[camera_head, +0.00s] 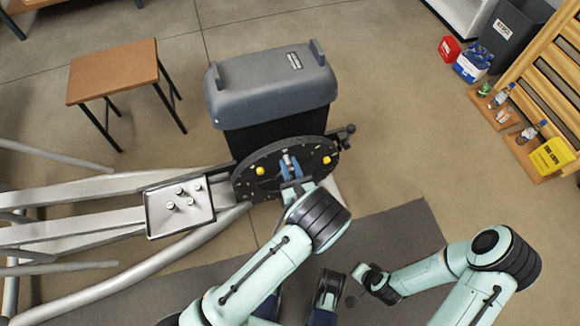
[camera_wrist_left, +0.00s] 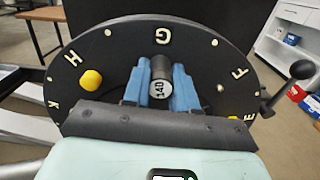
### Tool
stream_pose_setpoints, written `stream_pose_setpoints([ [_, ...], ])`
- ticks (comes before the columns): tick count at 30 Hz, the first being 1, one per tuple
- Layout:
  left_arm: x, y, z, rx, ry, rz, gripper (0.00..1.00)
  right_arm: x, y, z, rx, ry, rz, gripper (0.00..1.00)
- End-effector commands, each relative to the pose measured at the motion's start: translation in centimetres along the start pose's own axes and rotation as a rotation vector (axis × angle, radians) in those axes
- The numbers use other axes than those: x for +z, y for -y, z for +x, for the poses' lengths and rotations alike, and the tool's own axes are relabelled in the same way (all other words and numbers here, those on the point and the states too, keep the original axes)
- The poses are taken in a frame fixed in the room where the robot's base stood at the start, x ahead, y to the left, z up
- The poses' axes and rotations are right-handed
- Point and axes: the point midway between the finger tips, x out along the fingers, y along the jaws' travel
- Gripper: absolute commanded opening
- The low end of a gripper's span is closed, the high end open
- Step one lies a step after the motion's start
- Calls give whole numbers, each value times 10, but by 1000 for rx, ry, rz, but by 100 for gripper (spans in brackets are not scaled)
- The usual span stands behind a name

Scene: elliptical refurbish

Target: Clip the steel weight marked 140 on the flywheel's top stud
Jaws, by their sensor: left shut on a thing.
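The dark flywheel (camera_head: 247,187) stands upright at the centre of the head view. In the left wrist view its lettered face (camera_wrist_left: 120,52) shows G at the top, with H and F to either side. My left gripper (camera_wrist_left: 161,92) has its blue fingers shut on the steel weight (camera_wrist_left: 161,89), whose end reads 140. The weight is in front of the face, below the G. Whether it touches a stud is hidden. In the head view my left gripper (camera_head: 291,168) is at the flywheel. My right gripper (camera_head: 361,284) is low at centre right, away from it; its jaws are unclear.
A tray (camera_head: 152,222) with several steel cylinders lies left of the flywheel. Yellow knobs (camera_wrist_left: 91,80) stick out of the face, and a black-knobbed lever (camera_wrist_left: 301,69) is at its right. A grey-lidded housing (camera_head: 270,85) is behind. A wooden stool (camera_head: 115,70) stands back left.

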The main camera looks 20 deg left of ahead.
Motion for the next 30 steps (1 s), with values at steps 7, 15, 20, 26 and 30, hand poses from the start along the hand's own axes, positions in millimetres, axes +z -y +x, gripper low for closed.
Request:
stream_pose_setpoints([
  [7,0,0,2,0,1,0,0,0,0,0,0,0,0,0],
  [15,0,0,2,0,1,0,57,0,0,0,0,0,0,0],
  [20,0,0,2,0,0,1,57,0,0,0,0,0,0,0],
  [26,0,0,-11,-3,0,3,57,4,1,-3,-1,13,-1,0],
  [30,1,1,-39,-5,0,3,57,12,3,-10,-3,35,-3,0],
])
